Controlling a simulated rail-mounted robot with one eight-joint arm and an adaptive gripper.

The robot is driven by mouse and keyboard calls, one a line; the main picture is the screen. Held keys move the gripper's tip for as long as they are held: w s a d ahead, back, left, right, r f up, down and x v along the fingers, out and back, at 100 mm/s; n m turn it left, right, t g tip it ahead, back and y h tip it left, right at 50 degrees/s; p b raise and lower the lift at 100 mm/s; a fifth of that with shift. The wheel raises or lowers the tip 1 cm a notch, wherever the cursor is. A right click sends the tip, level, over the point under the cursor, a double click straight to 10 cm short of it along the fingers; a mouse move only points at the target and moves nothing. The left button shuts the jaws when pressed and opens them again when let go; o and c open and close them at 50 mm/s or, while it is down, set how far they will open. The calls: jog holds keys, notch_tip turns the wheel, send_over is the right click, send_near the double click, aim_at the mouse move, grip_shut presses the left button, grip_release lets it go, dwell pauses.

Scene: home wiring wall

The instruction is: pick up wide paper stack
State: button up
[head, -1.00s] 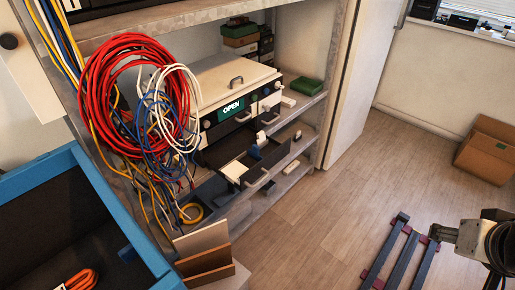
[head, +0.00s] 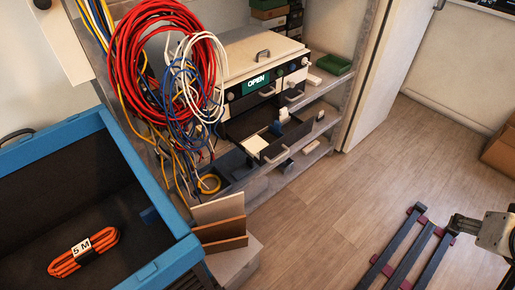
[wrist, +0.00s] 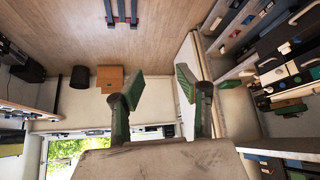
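I cannot surely pick out a wide paper stack. A flat cream-white piece (head: 257,144) that may be paper lies in the pulled-out dark drawer (head: 285,147) in the head view. My gripper (wrist: 158,86) shows in the wrist view with its two green-padded fingers spread apart and nothing between them. It faces the open room, with wooden floor and a wall beyond.
A blue crate (head: 167,268) with an orange cable coil (head: 84,252) stands at the left. Red cable loops (head: 122,60) hang before the shelf. A cream machine marked OPEN (head: 258,85) sits above the drawer. Upright boards (head: 219,231) stand below.

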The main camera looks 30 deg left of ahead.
dwell(0.4)
jog(key=o, duration=1.2)
jog(key=shift+w+a, duration=0.1)
